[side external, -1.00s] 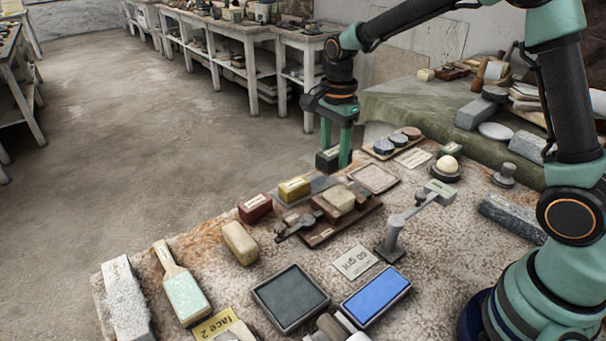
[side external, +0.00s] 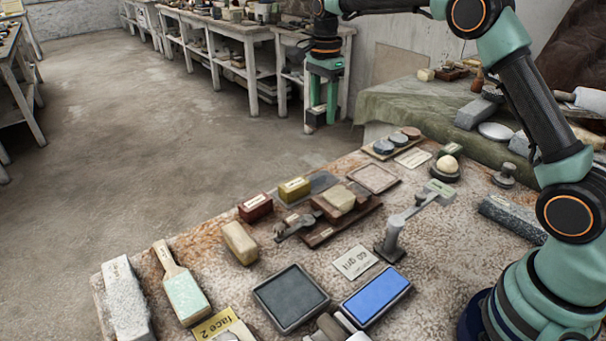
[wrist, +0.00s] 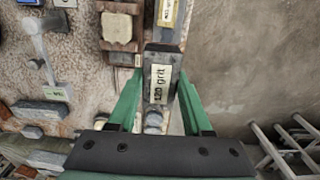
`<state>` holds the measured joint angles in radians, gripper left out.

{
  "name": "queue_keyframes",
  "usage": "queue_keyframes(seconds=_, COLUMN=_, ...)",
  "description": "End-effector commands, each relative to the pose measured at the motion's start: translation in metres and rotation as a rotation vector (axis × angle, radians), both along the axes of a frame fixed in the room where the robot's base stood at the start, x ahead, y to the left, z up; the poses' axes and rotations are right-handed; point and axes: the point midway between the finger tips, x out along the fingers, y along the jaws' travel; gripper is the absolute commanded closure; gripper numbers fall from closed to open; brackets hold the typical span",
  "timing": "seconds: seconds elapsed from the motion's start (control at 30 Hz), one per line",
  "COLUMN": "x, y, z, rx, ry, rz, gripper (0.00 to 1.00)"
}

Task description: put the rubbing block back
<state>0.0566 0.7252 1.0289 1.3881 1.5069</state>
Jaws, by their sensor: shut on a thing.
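My gripper (side external: 322,115) is raised beyond the far edge of the bench, above the floor in the picture. It is shut on a dark grey rubbing block (wrist: 160,88), whose pale label reads "120 grit" in the wrist view. In the side view the small dark block (side external: 312,120) shows low between the fingers. On the bench, a yellow block (side external: 293,189), a red block (side external: 255,207) and a cream block (side external: 240,243) stand in a line. A flat grey patch (side external: 321,181) lies beside the yellow block, with nothing standing on its visible part.
A wooden board (side external: 325,233) carrying a pale stone, a pinkish square tray (side external: 373,179) and a grey post with an arm (side external: 393,237) stand near the blocks. A rack of round stones (side external: 391,145) lies at the far edge. A blue tray (side external: 376,297) is in front.

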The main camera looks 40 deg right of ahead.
Motion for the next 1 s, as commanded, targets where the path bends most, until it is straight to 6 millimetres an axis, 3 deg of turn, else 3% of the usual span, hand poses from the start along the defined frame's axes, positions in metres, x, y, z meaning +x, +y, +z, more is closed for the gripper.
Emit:
queue_keyframes(seconds=0.3, x=0.018, y=-0.017, z=0.017, rx=0.0, ry=-0.002, rz=-0.007, gripper=1.0)
queue_keyframes(seconds=0.43, x=0.018, y=-0.018, z=0.008, rx=0.0, ry=0.001, rz=-0.007, gripper=1.0)
queue_keyframes(seconds=1.0, x=0.018, y=-0.018, z=-0.121, rx=0.0, ry=0.001, rz=-0.007, gripper=1.0)
